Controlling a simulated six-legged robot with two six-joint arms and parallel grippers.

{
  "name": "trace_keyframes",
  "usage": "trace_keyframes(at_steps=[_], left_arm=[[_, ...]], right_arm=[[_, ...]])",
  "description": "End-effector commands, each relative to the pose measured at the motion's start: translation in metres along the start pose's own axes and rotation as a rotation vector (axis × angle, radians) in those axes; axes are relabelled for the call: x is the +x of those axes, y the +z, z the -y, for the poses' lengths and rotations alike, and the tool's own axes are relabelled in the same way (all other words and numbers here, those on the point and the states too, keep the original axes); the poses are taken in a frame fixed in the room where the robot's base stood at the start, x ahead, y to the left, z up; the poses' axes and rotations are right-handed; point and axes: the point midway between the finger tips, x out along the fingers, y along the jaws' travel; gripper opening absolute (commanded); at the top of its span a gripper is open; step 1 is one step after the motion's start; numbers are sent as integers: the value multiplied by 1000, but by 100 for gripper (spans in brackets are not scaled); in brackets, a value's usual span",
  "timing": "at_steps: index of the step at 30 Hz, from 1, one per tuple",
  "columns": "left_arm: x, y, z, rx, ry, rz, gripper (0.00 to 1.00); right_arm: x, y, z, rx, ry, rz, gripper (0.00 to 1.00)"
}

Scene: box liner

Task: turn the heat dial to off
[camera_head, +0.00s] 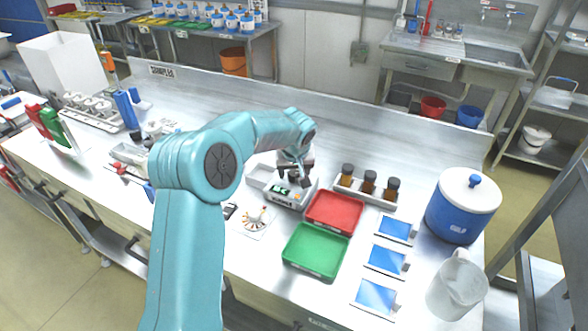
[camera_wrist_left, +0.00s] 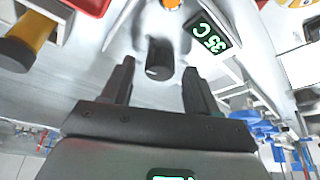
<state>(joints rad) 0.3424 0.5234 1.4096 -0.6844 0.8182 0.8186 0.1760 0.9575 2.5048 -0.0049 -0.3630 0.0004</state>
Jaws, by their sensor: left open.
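The heat dial (camera_wrist_left: 159,60) is a small black knob on a pale panel in the left wrist view. A green-lit display (camera_wrist_left: 209,42) reading 35 C is beside it. My left gripper (camera_wrist_left: 157,72) is open, with one finger on each side of the dial; I see gaps between the fingers and the knob. In the head view my left gripper (camera_head: 292,178) reaches down over a small grey device (camera_head: 287,199) with a green display on its front. The gripper hides the dial there. My right gripper is not in view.
A red tray (camera_head: 334,212) and a green tray (camera_head: 316,252) lie right of the device. A rack of brown bottles (camera_head: 366,188) stands behind them. A white disc with a coloured rim (camera_head: 256,217) is in front left. A blue canister (camera_head: 462,206) is at right.

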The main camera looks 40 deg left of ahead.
Motion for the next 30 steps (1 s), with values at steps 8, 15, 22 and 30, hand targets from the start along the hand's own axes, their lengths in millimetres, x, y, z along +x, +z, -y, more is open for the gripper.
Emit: trace_keyframes(at_steps=[8,15,22,30], left_arm=[[5,-1,0,-1,0,0,59],[5,-1,0,0,0,0,4],[6,-1,-1,-10,-4,0,4],[9,0,-2,-111,-45,-2,4]], right_arm=[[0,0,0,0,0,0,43],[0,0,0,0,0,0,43],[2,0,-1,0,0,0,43],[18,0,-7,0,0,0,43]])
